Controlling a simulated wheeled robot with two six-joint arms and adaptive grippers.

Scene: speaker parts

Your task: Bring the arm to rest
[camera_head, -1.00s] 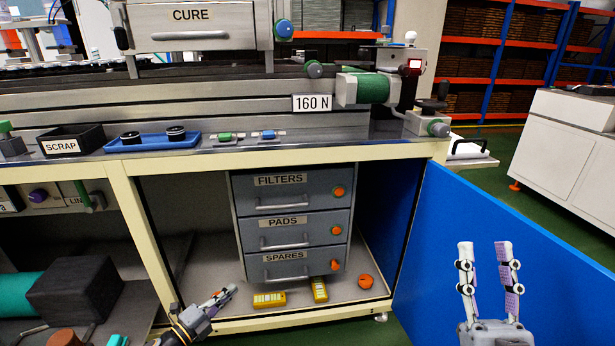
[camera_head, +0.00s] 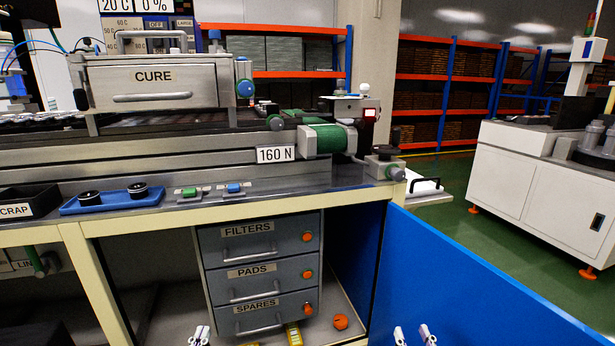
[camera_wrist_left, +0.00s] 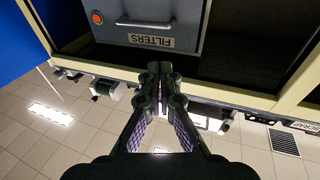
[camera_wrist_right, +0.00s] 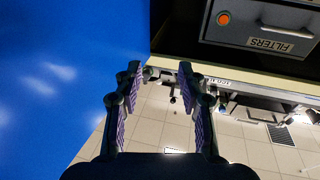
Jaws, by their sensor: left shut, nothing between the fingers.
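My left gripper (camera_head: 199,335) shows only its fingertips at the bottom edge of the head view, in front of the drawer cabinet. In the left wrist view it (camera_wrist_left: 160,75) is shut and empty, with the FILTERS drawer (camera_wrist_left: 150,38) beyond it. My right gripper (camera_head: 414,335) shows its fingertips at the bottom edge of the head view, in front of the blue door. In the right wrist view its fingers (camera_wrist_right: 160,75) are apart with nothing between them. Both grippers are clear of the cabinet. The arms below the fingertips are out of the head view.
The grey cabinet has FILTERS (camera_head: 248,228), PADS (camera_head: 250,272) and SPARES (camera_head: 257,306) drawers, all shut. An orange round part (camera_head: 340,322) and a yellow part (camera_head: 294,334) lie on the shelf. The blue door (camera_head: 450,290) stands open at right. A blue tray (camera_head: 112,202) sits on the bench.

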